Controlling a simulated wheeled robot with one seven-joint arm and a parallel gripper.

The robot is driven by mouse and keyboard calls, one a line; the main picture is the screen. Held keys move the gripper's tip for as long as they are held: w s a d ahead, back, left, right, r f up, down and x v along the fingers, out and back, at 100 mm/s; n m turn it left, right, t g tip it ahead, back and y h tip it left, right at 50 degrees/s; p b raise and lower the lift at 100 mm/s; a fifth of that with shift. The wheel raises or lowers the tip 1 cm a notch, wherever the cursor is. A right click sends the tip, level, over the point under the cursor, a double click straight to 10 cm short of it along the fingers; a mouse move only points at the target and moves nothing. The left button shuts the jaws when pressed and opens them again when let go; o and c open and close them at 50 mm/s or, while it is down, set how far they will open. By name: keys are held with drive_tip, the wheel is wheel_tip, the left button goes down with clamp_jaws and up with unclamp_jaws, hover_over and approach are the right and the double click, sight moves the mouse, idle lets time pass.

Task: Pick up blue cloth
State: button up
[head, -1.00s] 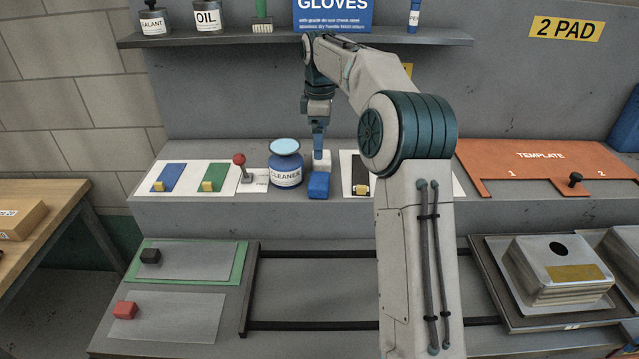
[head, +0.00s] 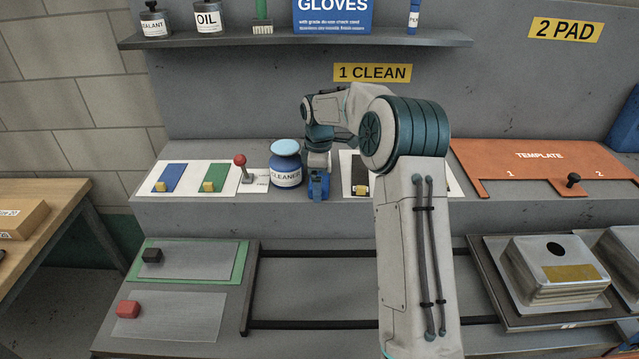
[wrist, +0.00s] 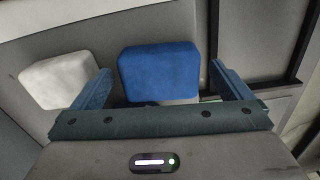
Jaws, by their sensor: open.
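The blue cloth (head: 318,189) is a small blue block on the grey ledge, right of the cleaner jar, mostly covered by my gripper in the head view. In the wrist view the blue cloth (wrist: 160,73) lies between my two open fingers. My gripper (head: 319,192) points down at the cloth; in the wrist view its fingers (wrist: 165,85) stand to the left and right of it with a gap visible on the right side. Whether the left finger touches the cloth I cannot tell.
A white block (wrist: 58,80) lies close beside the left finger. The blue cleaner jar (head: 286,166) stands just left of my gripper, with a red-knobbed lever (head: 240,166) beyond it. An orange template board (head: 530,165) lies to the right. The shelf (head: 300,40) runs above.

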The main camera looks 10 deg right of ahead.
drive_tip(key=shift+f, duration=0.15)
drive_tip(key=c, duration=1.1)
drive_tip(key=shift+o, duration=0.2)
drive_tip(key=shift+r, duration=0.45)
drive_tip(key=r, duration=0.1)
drive_tip(key=r+b, duration=0.1)
drive_tip(key=r, duration=0.1)
drive_tip(key=shift+s+r, duration=0.2)
drive_tip(key=shift+s, duration=0.05)
drive_tip(key=s+r+b, duration=0.3)
drive_tip(key=s+r, duration=0.3)
drive_tip(key=s, duration=0.5)
drive_tip(key=shift+d+r, duration=0.3)
drive_tip(key=shift+r, duration=0.05)
